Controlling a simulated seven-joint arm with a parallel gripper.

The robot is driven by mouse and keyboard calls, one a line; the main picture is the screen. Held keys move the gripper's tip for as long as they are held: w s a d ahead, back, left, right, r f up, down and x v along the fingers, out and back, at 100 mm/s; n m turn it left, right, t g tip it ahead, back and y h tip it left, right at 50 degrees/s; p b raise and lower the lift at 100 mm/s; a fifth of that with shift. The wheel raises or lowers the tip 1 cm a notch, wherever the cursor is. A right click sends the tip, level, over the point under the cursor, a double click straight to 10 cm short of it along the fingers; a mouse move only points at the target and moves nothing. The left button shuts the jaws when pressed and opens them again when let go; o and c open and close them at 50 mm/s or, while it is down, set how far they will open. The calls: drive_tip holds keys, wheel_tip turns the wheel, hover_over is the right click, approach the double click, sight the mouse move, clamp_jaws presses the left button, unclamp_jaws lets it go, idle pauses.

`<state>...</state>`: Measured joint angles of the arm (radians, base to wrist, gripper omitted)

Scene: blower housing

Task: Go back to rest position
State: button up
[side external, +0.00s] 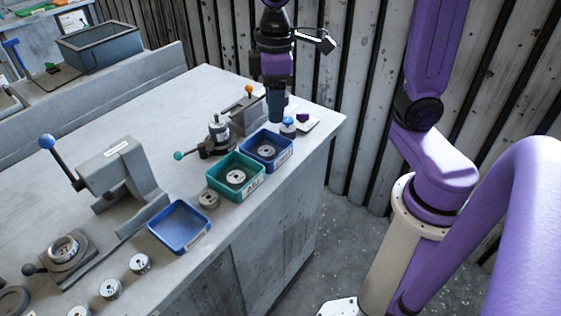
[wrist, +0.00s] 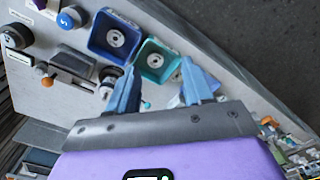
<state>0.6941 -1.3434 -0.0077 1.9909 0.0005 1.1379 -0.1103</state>
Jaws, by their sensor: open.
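My gripper (side external: 275,112) hangs pointing down over the far right end of the workbench, above and apart from the bins. In the wrist view its two blue fingers (wrist: 160,66) are spread apart with nothing held between them. A dark blue bin (side external: 266,150) with a metal ring part in it is closest to the gripper; it also shows in the wrist view (wrist: 115,37). A green bin (side external: 236,178) beside it also holds a metal ring part; the wrist view shows it too (wrist: 155,60).
An empty blue tray (side external: 180,227) lies nearer the front. A lever press (side external: 120,170), a small clamp fixture (side external: 215,135) and an orange-knobbed fixture (side external: 245,112) stand on the bench (side external: 75,150). Loose metal rings (side external: 140,263) lie along the front. A blue-topped button (side external: 288,125) is beside the gripper.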

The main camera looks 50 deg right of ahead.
drive_tip(key=s+d+f+n, duration=0.1)
drive_tip(key=s+f+n, duration=0.1)
drive_tip(key=s, duration=0.6)
drive_tip(key=s+d+f+n, duration=0.2)
drive_tip(key=s+f, duration=0.2)
drive_tip(key=s, duration=0.4)
drive_tip(key=shift+s+d, duration=0.2)
drive_tip(key=shift+s, duration=0.15)
drive_tip(key=shift+w+a+r, duration=0.1)
